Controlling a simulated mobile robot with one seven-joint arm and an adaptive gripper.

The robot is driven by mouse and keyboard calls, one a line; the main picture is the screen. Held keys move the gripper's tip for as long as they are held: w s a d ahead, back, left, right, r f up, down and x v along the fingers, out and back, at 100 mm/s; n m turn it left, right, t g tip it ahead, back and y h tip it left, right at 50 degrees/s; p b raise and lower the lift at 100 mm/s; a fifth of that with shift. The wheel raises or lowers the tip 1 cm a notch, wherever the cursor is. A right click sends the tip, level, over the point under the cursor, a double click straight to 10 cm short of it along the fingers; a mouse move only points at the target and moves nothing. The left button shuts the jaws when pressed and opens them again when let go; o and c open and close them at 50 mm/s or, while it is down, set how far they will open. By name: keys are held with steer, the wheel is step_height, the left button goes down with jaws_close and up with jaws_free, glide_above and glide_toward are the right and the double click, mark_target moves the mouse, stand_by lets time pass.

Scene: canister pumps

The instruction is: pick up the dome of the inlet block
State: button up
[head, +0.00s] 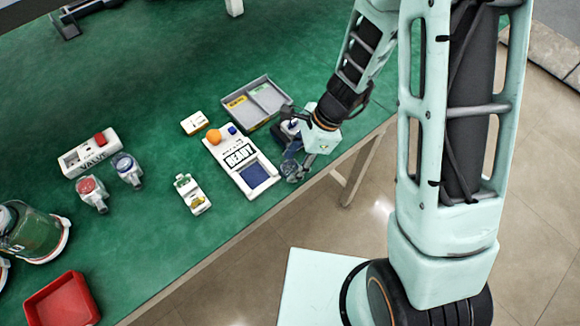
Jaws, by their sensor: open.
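My gripper (293,170) is open, low over the table at the right end of the white READY board, with its fingers pointing down-left. A small white block with a dark top (290,127) sits just behind it, partly hidden by my wrist. No label reading inlet shows, so I cannot tell for sure which thing is the inlet block. An orange dome (214,136) sits at the upper left of the READY board (236,150). A small blue knob (232,129) is beside it. The area between my fingers is too small and dark to tell what is there.
A grey two-part tray (268,79) stands behind the board. A small white box (194,123) and a small white block with green and yellow parts (192,194) lie left. A VALVE block (90,152), red-capped (91,193) and blue-capped (127,169) parts and a red tray (62,303) are further left.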

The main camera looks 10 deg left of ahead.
steer(key=shift+f, duration=0.15)
steer(key=c, duration=0.6)
